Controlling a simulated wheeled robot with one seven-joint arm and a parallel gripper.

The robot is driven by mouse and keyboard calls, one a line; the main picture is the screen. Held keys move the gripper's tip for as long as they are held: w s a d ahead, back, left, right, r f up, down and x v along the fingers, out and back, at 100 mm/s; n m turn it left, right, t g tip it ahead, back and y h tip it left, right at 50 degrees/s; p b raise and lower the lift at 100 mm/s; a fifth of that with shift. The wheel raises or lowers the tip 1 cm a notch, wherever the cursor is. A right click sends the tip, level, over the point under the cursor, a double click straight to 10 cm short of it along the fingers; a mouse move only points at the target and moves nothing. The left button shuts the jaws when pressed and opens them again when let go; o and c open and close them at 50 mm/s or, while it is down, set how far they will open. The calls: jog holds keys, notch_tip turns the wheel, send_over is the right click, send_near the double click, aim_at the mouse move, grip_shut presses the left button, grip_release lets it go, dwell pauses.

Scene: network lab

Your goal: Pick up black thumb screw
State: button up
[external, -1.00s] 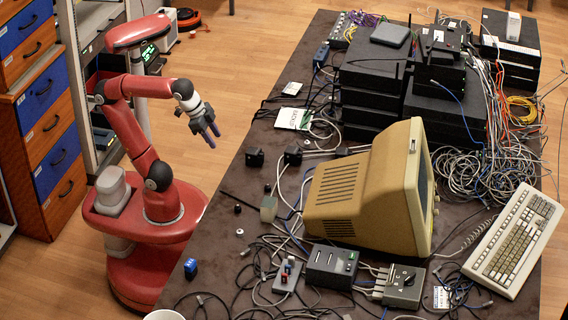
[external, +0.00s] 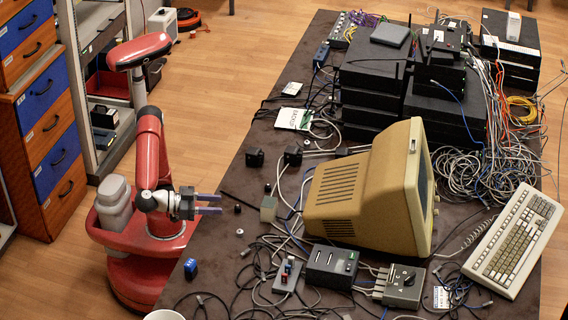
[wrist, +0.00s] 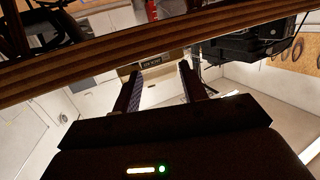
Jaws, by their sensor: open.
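Two small dark pieces lie on the brown tabletop near its left edge in the external view. The nearer one (external: 238,208) looks like the black thumb screw, and the other (external: 267,187) sits a little farther back; they are too small to tell apart surely. My gripper (external: 221,204) is open and empty at the table's left edge. Its fingers point right, towards the nearer piece, with a short gap between in the picture. In the wrist view, my gripper (wrist: 159,72) has its two fingers apart with nothing between them, and no screw shows.
A small silver piece (external: 240,231) and a blue connector (external: 190,268) lie near the left edge. Cables, a grey switch box (external: 332,262) and a beige monitor (external: 345,195) crowd the table farther right. A brown edge (wrist: 100,62) crosses the top of the wrist view.

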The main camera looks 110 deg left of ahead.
aim_at(236, 206)
jog(key=shift+w+a+f, duration=0.1)
jog(key=shift+w+f, duration=0.15)
jog(key=shift+f, duration=0.1)
jog(key=x, duration=0.7)
jog(key=shift+w+a+f+p, duration=0.1)
jog(key=shift+w+a+p, duration=0.1)
jog(key=shift+p, duration=0.15)
jog(key=shift+s, duration=0.1)
grip_shut()
